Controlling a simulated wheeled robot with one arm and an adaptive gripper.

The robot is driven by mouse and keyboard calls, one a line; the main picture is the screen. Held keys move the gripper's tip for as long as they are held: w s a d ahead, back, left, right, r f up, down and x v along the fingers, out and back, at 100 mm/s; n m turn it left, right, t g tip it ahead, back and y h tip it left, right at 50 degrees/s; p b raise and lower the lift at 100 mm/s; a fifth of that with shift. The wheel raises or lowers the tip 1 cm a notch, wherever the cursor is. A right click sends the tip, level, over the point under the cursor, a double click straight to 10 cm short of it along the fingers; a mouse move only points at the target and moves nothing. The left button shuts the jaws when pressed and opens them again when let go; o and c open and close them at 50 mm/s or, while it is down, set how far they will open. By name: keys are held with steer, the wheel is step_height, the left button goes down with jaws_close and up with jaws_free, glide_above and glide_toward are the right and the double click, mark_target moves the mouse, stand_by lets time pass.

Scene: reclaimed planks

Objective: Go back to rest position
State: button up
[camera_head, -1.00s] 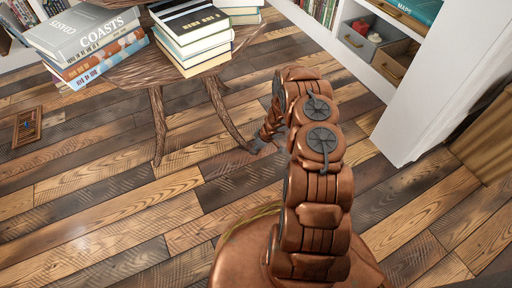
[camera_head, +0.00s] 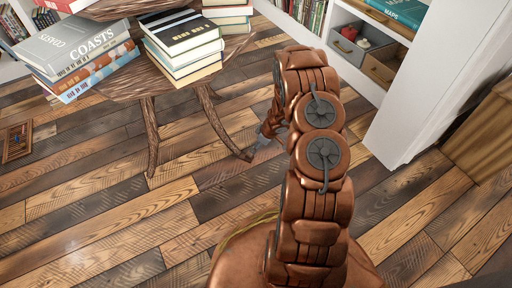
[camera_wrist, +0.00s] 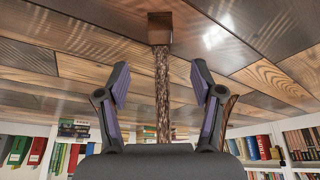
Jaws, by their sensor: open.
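My gripper (camera_wrist: 160,74) is open in the wrist view, with its two dark fingers spread and nothing between them. Beyond and between the fingers stands a brown wooden leg with a square foot; this view is upside down, with the floor at the top. In the head view my copper arm rises in the middle of the picture and bends over at the top. The gripper end is mostly hidden behind the arm, low beside the wooden table (camera_head: 118,88), so its fingers are hard to make out there.
Stacks of books (camera_head: 183,45) stand on the table, with a grey book (camera_head: 75,45) at left. A white shelf unit (camera_head: 415,100) stands at right, holding small bins (camera_head: 352,50). A wooden framed item (camera_head: 17,142) lies on the floor at far left. Plank floor (camera_head: 110,215) is clear in front.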

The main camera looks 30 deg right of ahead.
steer(key=shift+s+r, duration=0.1)
steer(key=shift+r, duration=0.15)
stand_by(0.4)
steer(key=d+r+m+h+p, duration=0.15)
steer(key=r+p, duration=0.35)
steer(key=r, duration=0.9)
steer(key=d+r+m+h+p, duration=0.1)
steer(key=d+r+h+p, duration=0.35)
steer(key=r, duration=0.95)
steer(key=d+r+m+h+p, duration=0.1)
steer(key=r+p, duration=0.6)
steer(key=r, duration=0.7)
steer(key=s+a+r+m+g+h+p, duration=0.1)
steer(key=s+a+r+p, duration=0.3)
steer(key=r, duration=0.6)
steer(key=s+a+r+m+g+p, duration=0.15)
steer(key=s+r+p, duration=0.35)
steer(key=r, duration=0.5)
steer(key=s+a+r+g+y+p, duration=0.3)
steer(key=s+a+r+y+p, duration=0.2)
steer(key=s+a+r+p, duration=1.2)
steer(key=s+a+r, duration=0.5)
steer(key=s+a, duration=0.3)
steer(key=s, duration=0.2)
steer(key=shift+a+y, duration=0.4)
